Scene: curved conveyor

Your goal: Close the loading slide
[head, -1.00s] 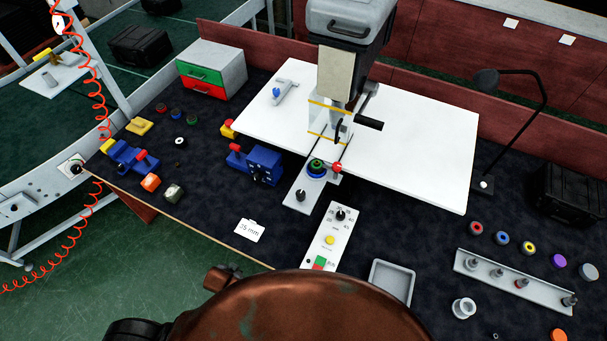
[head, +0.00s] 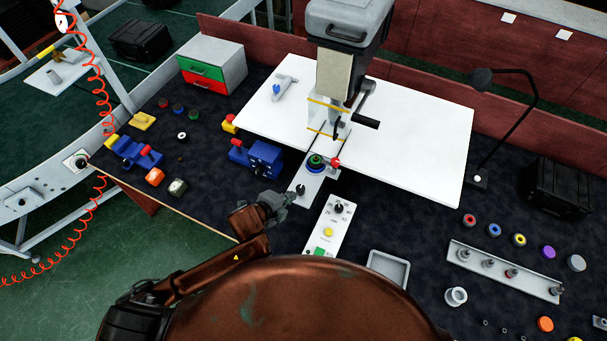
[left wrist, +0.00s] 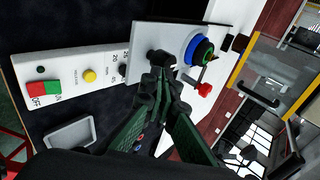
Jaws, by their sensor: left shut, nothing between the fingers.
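The loading slide (head: 323,184) is a light grey plate standing out from the front of the press (head: 335,90). It carries a black knob (head: 300,190) near its front end and a blue ring with a green centre (head: 315,161) further back. In the left wrist view the slide (left wrist: 146,36), its black knob (left wrist: 158,60) and the ring (left wrist: 201,47) lie just beyond the fingertips. My left gripper (head: 289,197) is shut and empty, close beside the knob; I cannot tell whether it touches it. It also shows in the left wrist view (left wrist: 160,82). My right gripper is out of view.
A red ball-ended lever (head: 335,162) sits beside the ring. A white control panel (head: 321,240) lies to the right of my left gripper, and a blue fixture (head: 264,158) lies to its upper left. A grey tray (head: 388,268) is at the front.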

